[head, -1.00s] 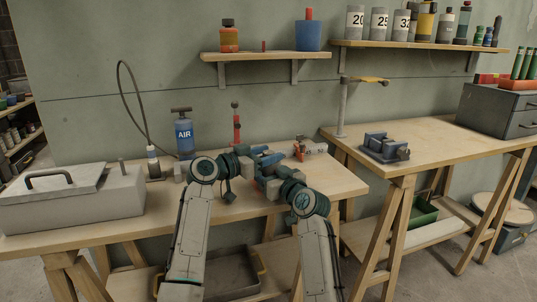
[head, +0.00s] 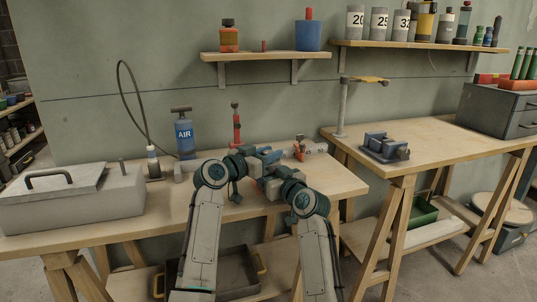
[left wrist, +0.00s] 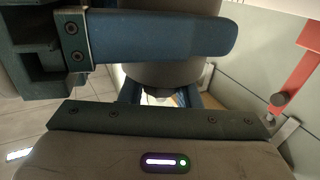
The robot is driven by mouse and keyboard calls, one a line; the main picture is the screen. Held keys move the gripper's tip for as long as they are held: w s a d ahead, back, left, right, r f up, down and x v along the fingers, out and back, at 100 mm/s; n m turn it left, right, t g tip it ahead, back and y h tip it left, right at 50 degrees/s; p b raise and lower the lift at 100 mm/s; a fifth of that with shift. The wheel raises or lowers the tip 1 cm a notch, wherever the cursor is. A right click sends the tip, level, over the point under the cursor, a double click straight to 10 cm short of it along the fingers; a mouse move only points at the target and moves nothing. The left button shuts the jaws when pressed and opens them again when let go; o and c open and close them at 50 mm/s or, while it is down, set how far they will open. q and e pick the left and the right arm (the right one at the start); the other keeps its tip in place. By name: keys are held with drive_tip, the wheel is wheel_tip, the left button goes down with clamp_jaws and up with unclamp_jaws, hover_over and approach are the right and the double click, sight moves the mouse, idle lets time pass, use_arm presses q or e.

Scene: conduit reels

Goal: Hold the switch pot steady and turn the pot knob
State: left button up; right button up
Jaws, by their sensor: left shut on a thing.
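My left gripper (head: 264,155) reaches in from the left above the middle of the workbench. In the left wrist view, its two blue fingers (left wrist: 160,97) come up to a grey-brown round body (left wrist: 165,72), which looks like the switch pot. The left gripper is shut on it. A blue finger bolted to a dark block, apparently my right gripper's (left wrist: 160,36), lies across the front of this body. In the head view the right gripper (head: 268,172) is close beside the left one; its grip is unclear. The knob cannot be made out, and the grippers hide the pot in the head view.
A grey toolbox (head: 75,205) stands at the bench's left, with a blue AIR pump (head: 184,136) behind. A red upright stand (head: 237,130) and a red-and-grey tool (head: 308,148) are behind the grippers. A blue vise (head: 385,148) sits on the right bench.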

use_arm(q)
drive_tip(key=shift+n+t+y, duration=1.2)
drive_tip(key=shift+n+y, duration=0.1)
drive_tip(key=shift+y, duration=0.3)
drive_tip(key=o, duration=1)
drive_tip(key=shift+c, duration=0.2)
drive_tip(key=v, duration=1.2)
drive_tip(key=shift+s+d, duration=0.1)
drive_tip(key=shift+s, duration=0.05)
